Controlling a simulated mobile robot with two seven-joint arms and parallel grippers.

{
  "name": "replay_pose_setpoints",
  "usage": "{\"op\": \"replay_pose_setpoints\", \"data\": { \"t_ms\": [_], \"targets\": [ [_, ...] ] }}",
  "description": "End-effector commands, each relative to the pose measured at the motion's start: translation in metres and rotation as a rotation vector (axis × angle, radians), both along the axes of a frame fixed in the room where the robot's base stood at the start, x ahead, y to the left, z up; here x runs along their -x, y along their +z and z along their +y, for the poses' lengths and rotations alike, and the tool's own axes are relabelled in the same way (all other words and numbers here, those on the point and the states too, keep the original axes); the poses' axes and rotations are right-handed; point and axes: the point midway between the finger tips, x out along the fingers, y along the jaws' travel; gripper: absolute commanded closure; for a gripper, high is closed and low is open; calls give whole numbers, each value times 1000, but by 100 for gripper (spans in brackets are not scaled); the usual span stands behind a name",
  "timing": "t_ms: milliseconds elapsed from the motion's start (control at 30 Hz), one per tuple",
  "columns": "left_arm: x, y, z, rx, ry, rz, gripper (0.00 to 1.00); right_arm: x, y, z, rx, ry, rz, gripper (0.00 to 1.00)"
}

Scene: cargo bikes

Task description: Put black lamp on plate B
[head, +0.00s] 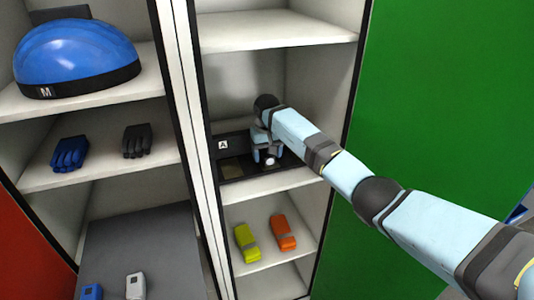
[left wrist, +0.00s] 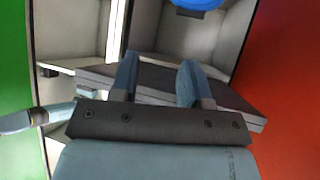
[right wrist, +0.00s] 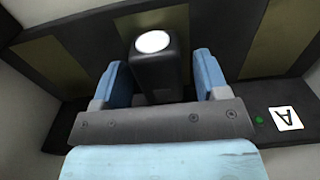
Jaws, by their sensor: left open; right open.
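A black lamp (right wrist: 155,70) with a round white lens shows in the right wrist view. It stands between the two fingers of my right gripper (right wrist: 160,85), which is open, with gaps visible beside the lamp. In the head view the lamp's pale lens (head: 269,161) shows just below my right gripper (head: 266,153), at a dark unit (head: 228,145) labelled A on a shelf. Brownish-gold plates (right wrist: 55,62) show on this dark unit. No label B is visible. My left gripper (left wrist: 158,85) is open and empty, with grey slabs beyond it.
A shelf (head: 268,255) below holds a yellow-green lamp-like item (head: 247,242) and an orange one (head: 283,232). The left cabinet holds a blue helmet (head: 75,58), blue gloves (head: 69,153), dark gloves (head: 137,140) and two small devices (head: 135,286). Cabinet walls and a shelf above enclose my right gripper.

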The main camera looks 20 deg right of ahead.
Motion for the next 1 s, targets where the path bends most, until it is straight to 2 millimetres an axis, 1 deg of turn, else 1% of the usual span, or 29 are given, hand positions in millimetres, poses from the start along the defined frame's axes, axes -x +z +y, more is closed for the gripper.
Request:
{"op": "replay_pose_setpoints", "data": {
  "t_ms": [133, 167, 233, 500, 600, 700, 833, 1000],
  "targets": [
    [0, 8, 0, -1, 0, -5, 57, 0, 8, 1, -3, 0, 0, 32],
    [0, 5, 0, -1, 0, -8, 57, 0, 10, 0, -1, 0, -1, 32],
    [-1, 3, 0, -1, 0, -9, 57, -1, 19, -1, 1, 0, -3, 32],
    [1, -6, 1, -1, 1, 5, 57, -1, 79, -1, 2, 0, -5, 32],
    [1, -7, 1, -1, 1, 9, 57, -1, 98, -1, 1, 1, -3, 32],
    [1, -7, 1, 0, 2, 8, 57, -1, 112, 0, 1, 0, -3, 32],
    [0, -4, 1, 2, 3, 4, 57, 0, 122, 0, 1, 0, 0, 32],
    [-1, -2, 0, 4, 3, 0, 57, 0, 125, 0, 0, 0, 0, 32]
  ]
}}
